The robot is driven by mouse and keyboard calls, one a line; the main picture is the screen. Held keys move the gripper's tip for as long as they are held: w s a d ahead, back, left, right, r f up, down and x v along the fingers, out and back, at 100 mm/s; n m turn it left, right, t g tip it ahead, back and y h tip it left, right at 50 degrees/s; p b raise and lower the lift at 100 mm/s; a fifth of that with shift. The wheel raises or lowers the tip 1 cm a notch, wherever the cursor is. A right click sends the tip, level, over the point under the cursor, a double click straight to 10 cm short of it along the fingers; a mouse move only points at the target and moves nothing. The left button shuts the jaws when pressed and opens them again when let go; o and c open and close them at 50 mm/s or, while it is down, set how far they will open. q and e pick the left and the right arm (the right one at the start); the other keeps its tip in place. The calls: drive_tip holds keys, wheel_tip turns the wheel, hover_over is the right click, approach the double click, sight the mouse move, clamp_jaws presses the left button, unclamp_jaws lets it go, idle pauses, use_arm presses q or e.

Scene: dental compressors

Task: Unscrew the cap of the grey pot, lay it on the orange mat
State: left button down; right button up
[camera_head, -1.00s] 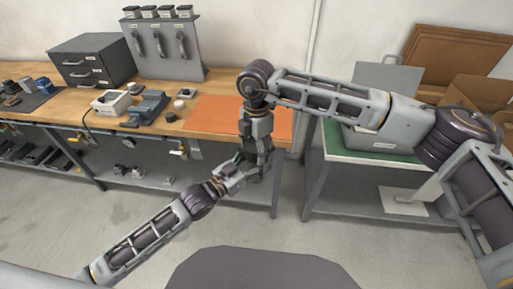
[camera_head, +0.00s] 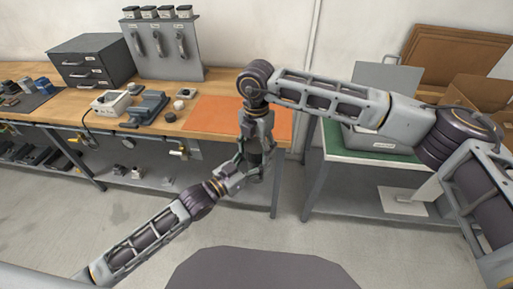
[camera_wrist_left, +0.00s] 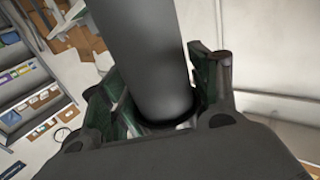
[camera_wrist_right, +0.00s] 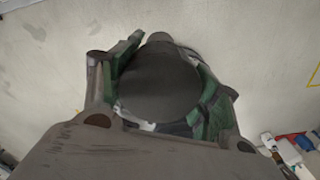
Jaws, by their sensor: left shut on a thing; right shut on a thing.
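The grey pot (camera_head: 254,172) is a dark grey cylinder held in the air in front of the bench. It fills the middle of the left wrist view (camera_wrist_left: 158,60). My left gripper (camera_head: 242,168) is shut on its side. My right gripper (camera_head: 256,148) reaches down from above and is shut on the round dark cap (camera_wrist_right: 158,85), seen end-on in the right wrist view. The fingers hide the seam between cap and pot, so I cannot tell if they are apart. The orange mat (camera_head: 215,112) lies on the bench behind; its visible part is bare.
Left of the mat on the wooden bench are small round parts (camera_head: 180,104), a grey vice-like fixture (camera_head: 147,107) and a white box (camera_head: 110,102). A grey drawer cabinet (camera_head: 92,60) stands behind. A green-topped table (camera_head: 345,150) with a grey bin stands at right.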

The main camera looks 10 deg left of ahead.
drive_tip(key=shift+s+a, duration=0.15)
idle(0.7)
drive_tip(key=o, duration=1.1)
drive_tip(key=shift+r, duration=2.3)
